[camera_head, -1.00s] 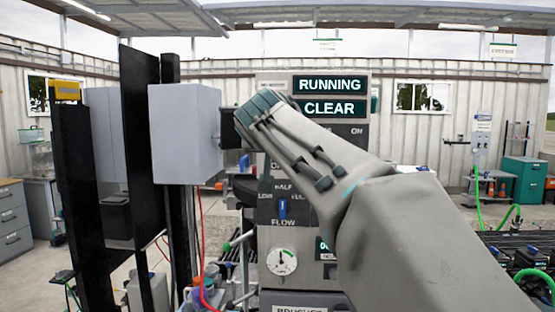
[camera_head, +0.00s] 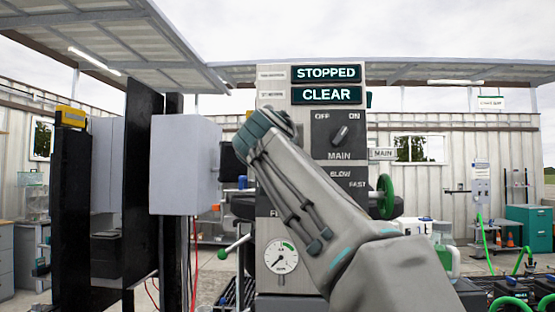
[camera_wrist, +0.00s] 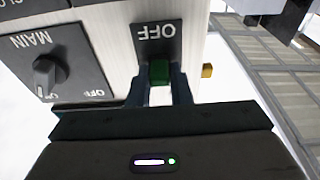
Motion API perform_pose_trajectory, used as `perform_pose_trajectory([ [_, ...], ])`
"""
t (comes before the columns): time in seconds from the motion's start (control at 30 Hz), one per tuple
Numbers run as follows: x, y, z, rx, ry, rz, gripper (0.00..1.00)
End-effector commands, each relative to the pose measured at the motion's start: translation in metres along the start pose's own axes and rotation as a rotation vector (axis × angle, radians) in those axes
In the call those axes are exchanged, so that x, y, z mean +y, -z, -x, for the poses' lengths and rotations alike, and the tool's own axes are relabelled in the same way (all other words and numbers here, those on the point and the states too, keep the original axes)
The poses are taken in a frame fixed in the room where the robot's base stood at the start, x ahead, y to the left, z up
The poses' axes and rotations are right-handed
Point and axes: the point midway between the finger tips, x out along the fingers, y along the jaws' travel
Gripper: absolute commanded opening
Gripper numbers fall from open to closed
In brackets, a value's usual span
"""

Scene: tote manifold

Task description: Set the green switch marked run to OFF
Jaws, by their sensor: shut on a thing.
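The green switch (camera_wrist: 159,72) sits on a black plate marked OFF, which appears upside down in the wrist view. My gripper (camera_wrist: 160,80) is shut on the green switch, with one dark finger on each side of it. A word run is not visible; the fingers may cover it. In the head view my arm hides the switch and fingertips. The upper display (camera_head: 326,73) on the grey panel reads STOPPED. The display below (camera_head: 326,95) reads CLEAR.
The MAIN knob (camera_head: 340,136) points toward ON; it shows left of the switch in the wrist view (camera_wrist: 48,73). A gauge (camera_head: 281,256) is low on the panel. A grey box (camera_head: 184,170) and black upright panels stand left. A green handwheel (camera_head: 385,197) is right.

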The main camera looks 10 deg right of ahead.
Motion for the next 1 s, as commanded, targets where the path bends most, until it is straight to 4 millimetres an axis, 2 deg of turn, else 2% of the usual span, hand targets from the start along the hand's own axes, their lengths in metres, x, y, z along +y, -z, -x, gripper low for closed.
perform_pose_trajectory([
  [0.03, -0.0007, -0.0111, 0.0017, 0.024, 0.002, -0.001, 0.00],
  [0.2, -0.0008, -0.0140, 0.0016, 0.108, 0.002, -0.001, 0.00],
  [0.6, -0.0011, -0.0159, 0.0009, 0.274, 0.002, -0.001, 0.00],
  [1.0, -0.0008, -0.0133, 0.0001, 0.345, 0.001, 0.000, 0.00],
])
